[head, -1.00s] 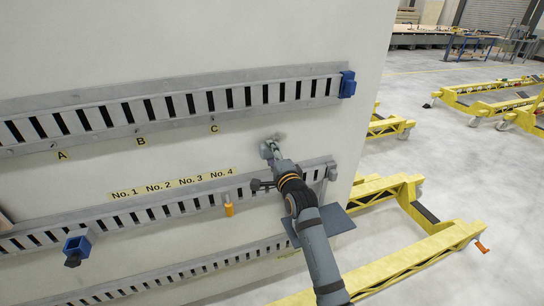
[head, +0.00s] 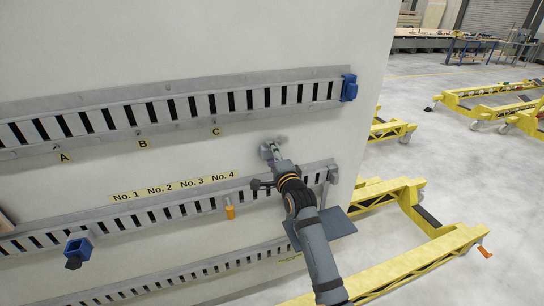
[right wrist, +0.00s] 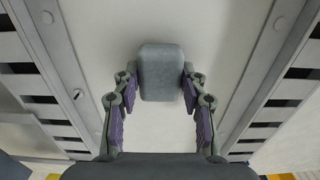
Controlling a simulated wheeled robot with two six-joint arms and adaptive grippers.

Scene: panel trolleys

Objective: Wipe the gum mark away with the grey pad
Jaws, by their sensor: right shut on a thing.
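The grey pad (right wrist: 160,72) is a rounded block in the middle of the right wrist view, held between the two fingers of my right gripper (right wrist: 160,88). In the head view my right gripper (head: 271,154) is at the pale panel, between the upper and middle slotted rails, with the pad (head: 266,150) at its tip. A faint grey smudge, apparently the gum mark (head: 281,138), shows on the panel just above and beside the pad. I cannot tell whether the pad touches the panel. My left gripper is not in view.
The upper rail (head: 180,88) ends in a blue block (head: 349,87). The middle rail runs close below my gripper, with an orange-handled item (head: 230,212) hanging from it. Another blue block (head: 77,246) sits lower left. Yellow trolleys (head: 420,255) stand right of the panel.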

